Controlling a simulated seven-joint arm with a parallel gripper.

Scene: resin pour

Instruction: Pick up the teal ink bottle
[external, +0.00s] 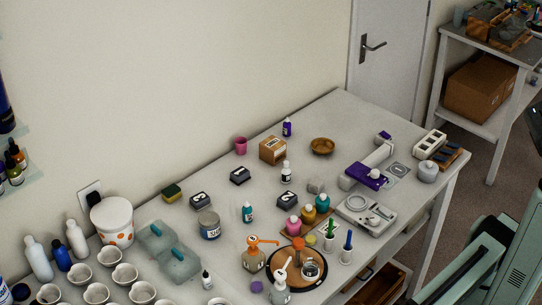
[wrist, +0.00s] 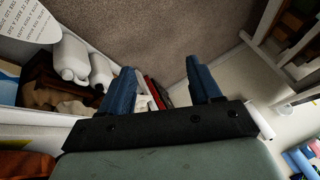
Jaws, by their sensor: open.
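Two teal bottles stand upright on the white table in the external view. One teal bottle (external: 322,203) is at the back of a short row with an amber bottle (external: 308,214) and a pink bottle (external: 293,226). The other, a slimmer teal bottle (external: 248,212), stands further left. I cannot tell from labels which is the ink bottle. My gripper (wrist: 163,82) shows in the wrist view with its two blue fingers apart and nothing between them. It faces the carpet and a shelf, and no teal bottle shows there. The external view does not show its fingers.
A round tray (external: 272,268) with orange-topped and clear bottles stands in front of the row. A purple-and-white device (external: 366,176), a scale (external: 366,214) and green and blue tools (external: 347,246) are close on the right.

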